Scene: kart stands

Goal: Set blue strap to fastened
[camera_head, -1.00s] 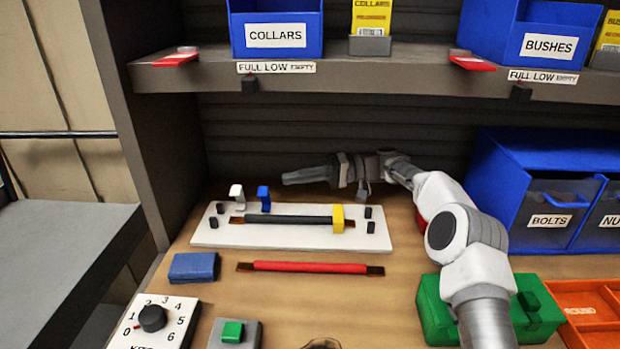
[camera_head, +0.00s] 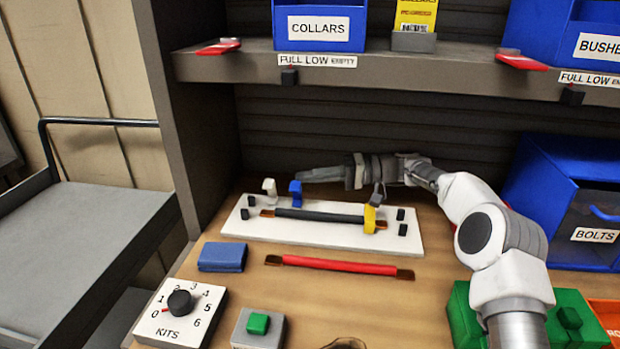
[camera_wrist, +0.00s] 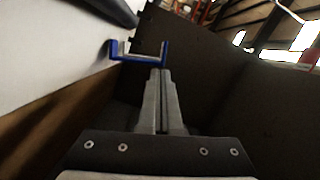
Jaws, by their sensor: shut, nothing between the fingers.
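The white board (camera_head: 330,237) lies on the bench with a black rod (camera_head: 320,216) along it. The blue strap (camera_head: 295,194) stands upright at the rod's left part, not folded over it. The yellow strap (camera_head: 369,219) is down across the rod near its right end. The white strap (camera_head: 270,187) stands upright left of the blue one. My gripper (camera_head: 301,176) is shut and empty, reaching in from the right, its tips at the blue strap's top. In the wrist view the blue strap (camera_wrist: 114,50) is a U-shape just beyond my fingertips (camera_wrist: 160,74); contact is unclear.
A red rod (camera_head: 340,266) and a blue block (camera_head: 222,257) lie in front of the board. A dial box (camera_head: 205,310) and a green button (camera_head: 258,323) are at front left. A shelf (camera_head: 400,68) overhangs behind; a bolts bin (camera_head: 590,200) stands right.

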